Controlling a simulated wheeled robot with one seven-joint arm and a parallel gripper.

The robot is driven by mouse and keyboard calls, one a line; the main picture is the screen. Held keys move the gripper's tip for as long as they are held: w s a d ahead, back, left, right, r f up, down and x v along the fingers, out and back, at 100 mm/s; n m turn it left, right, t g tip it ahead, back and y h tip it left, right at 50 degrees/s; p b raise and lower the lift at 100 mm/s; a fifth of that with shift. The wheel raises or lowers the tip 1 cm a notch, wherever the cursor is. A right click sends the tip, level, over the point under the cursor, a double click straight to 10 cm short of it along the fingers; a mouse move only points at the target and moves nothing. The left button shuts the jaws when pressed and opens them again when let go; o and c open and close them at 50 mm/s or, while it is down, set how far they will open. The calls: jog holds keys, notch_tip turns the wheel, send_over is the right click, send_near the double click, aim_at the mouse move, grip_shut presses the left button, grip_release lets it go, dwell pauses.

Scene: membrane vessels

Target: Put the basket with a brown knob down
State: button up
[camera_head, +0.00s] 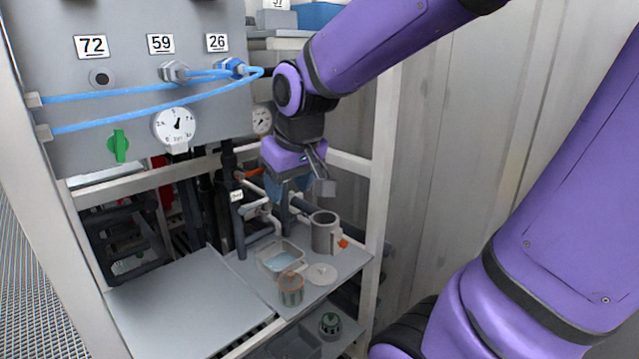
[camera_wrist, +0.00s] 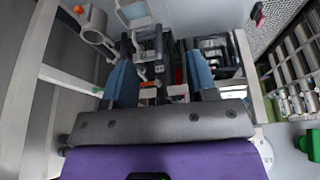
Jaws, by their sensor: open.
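A small mesh basket (camera_head: 291,289) with a brownish top stands upright on the grey shelf (camera_head: 345,262) in the head view, near its front edge. I cannot make out its knob clearly. My gripper (camera_head: 289,188) is above and behind the basket, well apart from it, below the purple wrist. In the wrist view the two blue fingers of my gripper (camera_wrist: 162,75) are spread apart with nothing held between them. I cannot pick out the basket in the wrist view.
A grey cylindrical vessel (camera_head: 325,233) with an orange knob, a clear tray (camera_head: 281,257) and a pale round lid (camera_head: 322,274) share the shelf. A basket with a green top (camera_head: 330,324) stands lower. The flat panel (camera_head: 185,305) at left is bare. Frame posts and pipes surround my gripper.

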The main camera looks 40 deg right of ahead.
jog(key=s+a+r, duration=0.1)
jog(key=s+r, duration=0.1)
jog(key=s, duration=0.3)
jog(key=s+a+r+t, duration=0.1)
jog(key=s+r, duration=0.1)
jog(key=s, duration=0.4)
jog(key=shift+a+r+n, duration=0.25)
jog(key=shift+a+n, duration=0.05)
jog(key=shift+a, duration=0.1)
dwell(0.4)
